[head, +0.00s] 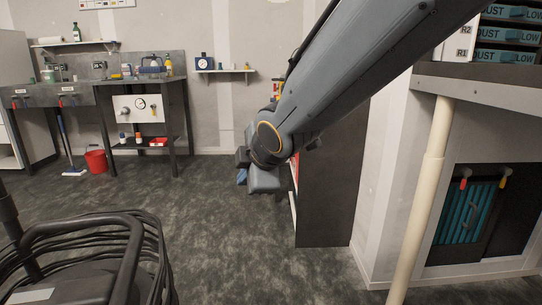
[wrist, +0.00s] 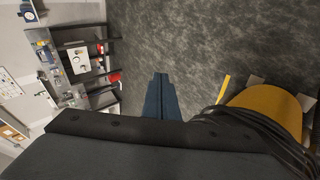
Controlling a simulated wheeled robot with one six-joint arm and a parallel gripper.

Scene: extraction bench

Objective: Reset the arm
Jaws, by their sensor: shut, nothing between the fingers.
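My arm reaches in from the upper right in the head view and bends down near the middle. My gripper (head: 241,177) is at its end, above the open floor and left of a dark cabinet (head: 328,190). In the wrist view my gripper (wrist: 160,78) shows as blue fingers closed together, with nothing between them. The fingertips point out over the bare carpet.
A bench (head: 150,88) with bottles stands at the back left, with a red bucket (head: 96,161) on the floor beside it. A pale pipe (head: 421,200) and a counter (head: 490,87) stand at the right. The carpet (head: 210,220) between is clear.

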